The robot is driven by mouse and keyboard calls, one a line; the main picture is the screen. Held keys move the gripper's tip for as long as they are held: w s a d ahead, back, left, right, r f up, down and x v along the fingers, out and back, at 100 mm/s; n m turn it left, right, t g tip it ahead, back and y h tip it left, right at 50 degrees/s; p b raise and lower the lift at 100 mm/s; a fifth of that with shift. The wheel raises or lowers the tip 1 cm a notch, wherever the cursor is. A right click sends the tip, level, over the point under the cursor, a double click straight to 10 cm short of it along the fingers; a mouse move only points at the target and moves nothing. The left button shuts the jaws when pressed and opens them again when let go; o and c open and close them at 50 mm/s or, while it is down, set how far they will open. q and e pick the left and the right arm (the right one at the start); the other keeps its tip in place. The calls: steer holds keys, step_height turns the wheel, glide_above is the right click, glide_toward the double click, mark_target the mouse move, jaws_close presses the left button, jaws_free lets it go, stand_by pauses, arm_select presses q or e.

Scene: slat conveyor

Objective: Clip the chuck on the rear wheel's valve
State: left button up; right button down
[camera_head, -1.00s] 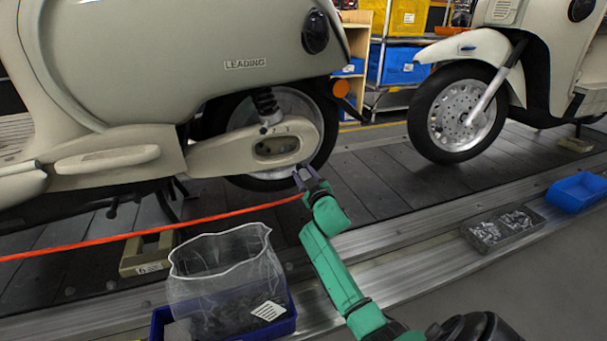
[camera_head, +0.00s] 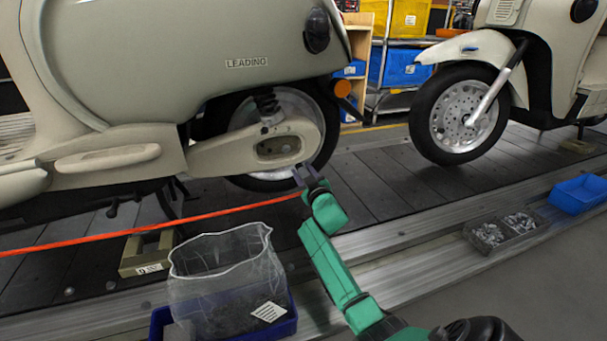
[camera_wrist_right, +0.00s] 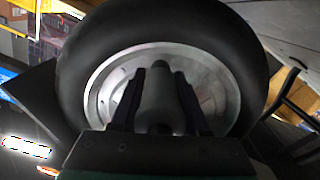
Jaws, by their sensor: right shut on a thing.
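The rear wheel (camera_head: 326,151) of the cream scooter (camera_head: 150,70) sits partly behind its swingarm cover in the head view. My right gripper (camera_head: 304,175) is at the lower right of this wheel, shut on the chuck. An orange-red hose (camera_head: 150,232) runs from the left to this gripper. In the right wrist view, the grey cylindrical chuck (camera_wrist_right: 158,98) sits between the two dark fingers and points at the wheel (camera_wrist_right: 165,25). The chuck hides the middle of the rim, and I cannot make out the valve. My left gripper is not in view.
A clear bag in a blue bin (camera_head: 280,327) stands at the front. A wooden block (camera_head: 147,256) lies on the slats. A grey parts tray (camera_head: 503,233) and a blue tray (camera_head: 580,193) lie on the right rail. A second scooter's front wheel (camera_head: 430,115) stands at the right.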

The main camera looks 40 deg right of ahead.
steer(key=shift+c, duration=1.6)
jaws_free()
steer(key=p+v, duration=0.2)
steer(key=v, duration=0.4)
steer(key=shift+s+a+r+p, duration=0.1)
steer(key=shift+s+r+p, duration=0.1)
steer(key=shift+p, duration=0.2)
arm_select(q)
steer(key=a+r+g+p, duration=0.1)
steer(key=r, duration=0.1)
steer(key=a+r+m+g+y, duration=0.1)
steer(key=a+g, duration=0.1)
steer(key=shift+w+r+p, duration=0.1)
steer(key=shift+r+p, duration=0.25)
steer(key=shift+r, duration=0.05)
arm_select(e)
steer(key=v, duration=0.8)
steer(key=shift+f, duration=0.2)
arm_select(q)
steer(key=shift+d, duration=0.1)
